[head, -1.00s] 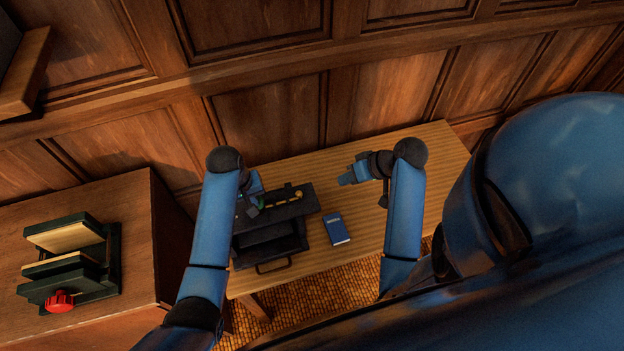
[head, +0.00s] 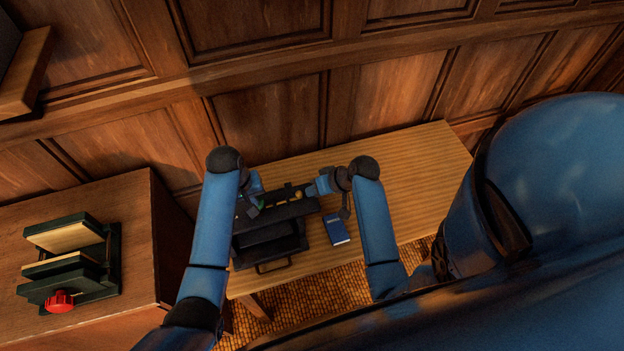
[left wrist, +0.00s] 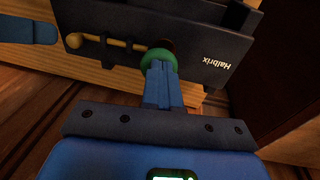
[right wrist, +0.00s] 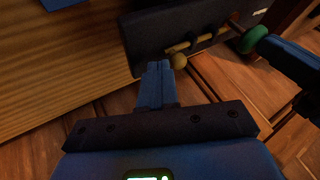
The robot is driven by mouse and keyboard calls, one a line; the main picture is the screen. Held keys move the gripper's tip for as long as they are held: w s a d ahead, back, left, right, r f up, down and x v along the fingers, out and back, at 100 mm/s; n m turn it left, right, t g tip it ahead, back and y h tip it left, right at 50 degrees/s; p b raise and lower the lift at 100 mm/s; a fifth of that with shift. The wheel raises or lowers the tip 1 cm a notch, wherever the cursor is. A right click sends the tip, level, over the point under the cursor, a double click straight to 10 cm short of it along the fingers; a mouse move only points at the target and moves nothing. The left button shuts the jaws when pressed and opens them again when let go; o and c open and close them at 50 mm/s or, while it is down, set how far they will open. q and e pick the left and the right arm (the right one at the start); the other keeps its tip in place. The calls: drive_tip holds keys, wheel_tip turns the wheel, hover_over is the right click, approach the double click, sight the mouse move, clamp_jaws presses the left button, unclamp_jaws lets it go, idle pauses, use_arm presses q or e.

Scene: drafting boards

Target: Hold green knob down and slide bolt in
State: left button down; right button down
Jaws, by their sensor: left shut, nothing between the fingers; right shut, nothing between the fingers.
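The dark box marked Halbrix (left wrist: 215,75) stands on the wooden table, with the green knob (left wrist: 158,57) and the brass bolt (left wrist: 110,41) on one face. My left gripper (left wrist: 160,70) is shut and empty, its fingertips against the green knob, partly covering it. The knob also shows in the right wrist view (right wrist: 253,40). The bolt's ball end (right wrist: 179,61) sticks out from the face. My right gripper (right wrist: 158,67) is shut and empty, its fingertips close beside the ball on the side away from the green knob. I cannot tell whether they touch.
A blue book (head: 336,229) lies on the table (head: 420,170) beside the box. The table's right part is clear. A wooden cabinet (head: 130,215) at the left bears a dark green device with a red knob (head: 60,301). A panelled wall is behind.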

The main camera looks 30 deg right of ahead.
sight(284, 200)
use_arm(q)
drive_tip(key=shift+a+f, duration=0.2)
drive_tip(key=shift+f, duration=0.2)
use_arm(e)
drive_tip(key=shift+w+a, duration=0.1)
drive_tip(key=shift+a, duration=0.25)
use_arm(q)
drive_tip(key=shift+s, duration=0.1)
use_arm(e)
drive_tip(key=shift+w+a, duration=0.2)
drive_tip(key=shift+a, duration=0.85)
use_arm(q)
drive_tip(key=shift+d, duration=0.15)
